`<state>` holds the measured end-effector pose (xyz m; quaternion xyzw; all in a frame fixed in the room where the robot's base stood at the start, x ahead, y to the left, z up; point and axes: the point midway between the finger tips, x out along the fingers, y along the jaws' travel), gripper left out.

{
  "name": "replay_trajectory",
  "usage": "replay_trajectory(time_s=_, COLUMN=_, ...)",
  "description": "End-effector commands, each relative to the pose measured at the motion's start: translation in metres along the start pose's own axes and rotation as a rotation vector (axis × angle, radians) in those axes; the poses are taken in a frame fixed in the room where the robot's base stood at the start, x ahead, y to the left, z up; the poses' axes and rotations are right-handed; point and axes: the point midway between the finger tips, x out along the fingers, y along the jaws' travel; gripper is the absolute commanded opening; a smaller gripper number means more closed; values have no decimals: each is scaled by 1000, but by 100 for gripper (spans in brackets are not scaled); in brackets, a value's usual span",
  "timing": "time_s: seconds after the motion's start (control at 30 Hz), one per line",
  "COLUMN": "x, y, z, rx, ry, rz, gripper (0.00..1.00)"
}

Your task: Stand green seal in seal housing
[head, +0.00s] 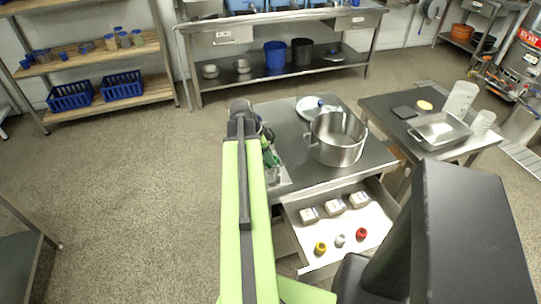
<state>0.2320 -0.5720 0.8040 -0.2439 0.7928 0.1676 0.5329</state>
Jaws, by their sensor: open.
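My lime-green arm reaches out over the left edge of a steel-topped cart (368,158). My gripper (266,133) shows only as dark parts at the arm's far end, mostly hidden behind it; it is open. A small dark-green thing (270,158) shows just below the gripper at the cart's left side; I cannot tell whether it is the green seal, or whether the gripper touches it. In the open drawer (340,245) stand a yellow (320,248), a whitish (340,240) and a red (361,234) small round piece. I cannot make out the seal housing.
A large steel pot (338,140) and a lid (310,107) occupy the cart top. A side table (400,125) with a steel pan (440,131) stands right. Floor on the left (130,190) is clear.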

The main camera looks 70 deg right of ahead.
Motion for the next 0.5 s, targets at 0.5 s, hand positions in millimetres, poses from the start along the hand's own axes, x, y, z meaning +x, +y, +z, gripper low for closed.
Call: replay_trajectory(time_s=0.5, x=-111, y=-2, z=-3, rx=-4, ry=5, rz=-4, gripper=45)
